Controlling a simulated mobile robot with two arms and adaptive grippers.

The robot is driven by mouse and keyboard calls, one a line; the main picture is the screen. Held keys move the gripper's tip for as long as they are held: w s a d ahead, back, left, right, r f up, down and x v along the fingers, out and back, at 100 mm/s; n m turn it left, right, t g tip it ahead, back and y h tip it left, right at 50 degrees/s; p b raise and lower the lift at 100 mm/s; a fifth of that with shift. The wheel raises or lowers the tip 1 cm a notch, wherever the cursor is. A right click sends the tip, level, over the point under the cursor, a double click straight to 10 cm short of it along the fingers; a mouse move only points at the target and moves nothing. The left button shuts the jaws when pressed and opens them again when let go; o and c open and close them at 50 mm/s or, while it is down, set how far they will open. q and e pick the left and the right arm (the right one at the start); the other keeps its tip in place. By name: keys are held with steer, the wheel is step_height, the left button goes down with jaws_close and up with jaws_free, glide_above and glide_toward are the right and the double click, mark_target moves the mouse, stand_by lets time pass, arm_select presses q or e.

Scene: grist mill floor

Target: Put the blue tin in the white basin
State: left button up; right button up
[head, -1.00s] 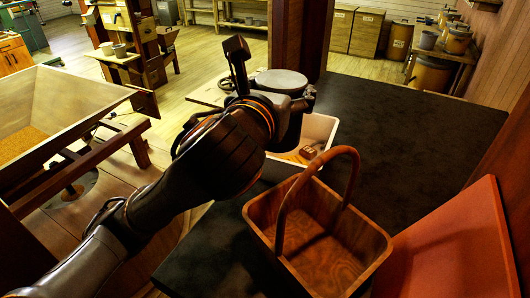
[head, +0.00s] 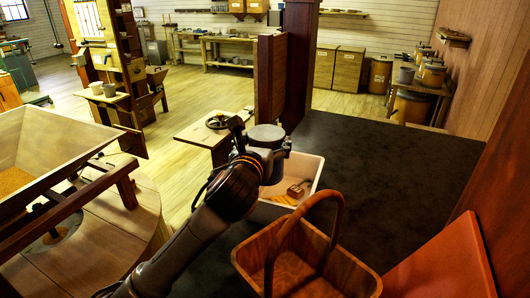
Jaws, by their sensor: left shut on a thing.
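The blue tin (head: 267,135) looks grey-blue, with a round flat top. My left gripper (head: 268,158) is shut on it and holds it roughly upright. The white basin (head: 308,172) stands on the dark worktop behind the basket, with a small brown and yellow thing inside. The tin overlaps the basin's far left part in the picture; its height over the basin is hard to tell. My left wrist and the tin hide the basin's left side. My right gripper is not in view.
A wooden basket (head: 345,272) with a tall arched handle stands close in front of the basin. A red-orange panel (head: 445,268) lies at the right. The dark worktop (head: 390,160) is clear behind and right of the basin. A wooden hopper (head: 50,150) stands at left.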

arm_select(q)
steer(key=f, duration=0.1)
steer(key=f+p, duration=0.1)
steer(key=f, duration=0.1)
steer(key=shift+w+f, duration=0.1)
steer(key=shift+w, duration=0.3)
steer(key=shift+s+f, duration=0.1)
steer(key=shift+f, duration=0.15)
steer(key=shift+f, duration=0.15)
steer(key=shift+f, duration=0.5)
steer(key=o, duration=1.7)
steer(key=shift+f, duration=0.1)
steer(key=shift+o, duration=0.2)
